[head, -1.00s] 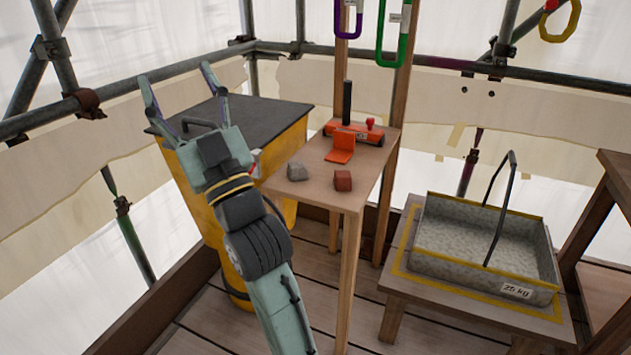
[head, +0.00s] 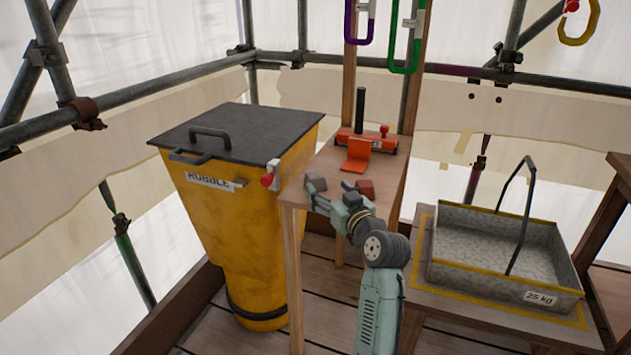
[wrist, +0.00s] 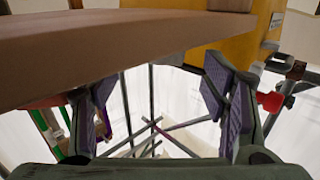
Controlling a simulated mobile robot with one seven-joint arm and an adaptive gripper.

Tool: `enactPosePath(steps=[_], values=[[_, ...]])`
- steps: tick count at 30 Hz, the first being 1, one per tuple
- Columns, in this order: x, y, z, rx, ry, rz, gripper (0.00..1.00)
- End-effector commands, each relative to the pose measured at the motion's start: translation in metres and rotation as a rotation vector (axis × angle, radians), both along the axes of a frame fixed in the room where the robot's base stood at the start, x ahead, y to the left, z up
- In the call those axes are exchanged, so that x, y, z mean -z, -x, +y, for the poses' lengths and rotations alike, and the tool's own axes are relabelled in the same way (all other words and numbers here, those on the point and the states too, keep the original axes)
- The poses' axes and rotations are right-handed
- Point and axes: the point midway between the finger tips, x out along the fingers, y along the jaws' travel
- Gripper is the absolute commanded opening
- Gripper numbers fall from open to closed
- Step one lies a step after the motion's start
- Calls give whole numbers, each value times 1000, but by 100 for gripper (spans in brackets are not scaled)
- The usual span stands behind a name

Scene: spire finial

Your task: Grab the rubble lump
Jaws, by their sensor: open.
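The bench edge (wrist: 110,55) crosses close at the upper left there.
A yellow rubble bin (head: 235,225) with a dark lid (head: 240,130) stands left of the bench. An orange tool (head: 367,145) sits at the bench's back. A grey tray (head: 500,278) with a raised handle rests on a low stand at right. Scaffold rails surround the place.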

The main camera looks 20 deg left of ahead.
Motion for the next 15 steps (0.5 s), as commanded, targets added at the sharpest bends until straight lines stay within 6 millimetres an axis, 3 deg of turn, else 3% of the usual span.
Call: enactPosePath(steps=[7,15], values=[[-4,-19,28,-3,0,2,67],[0,-34,41,0,1,-1,67]])
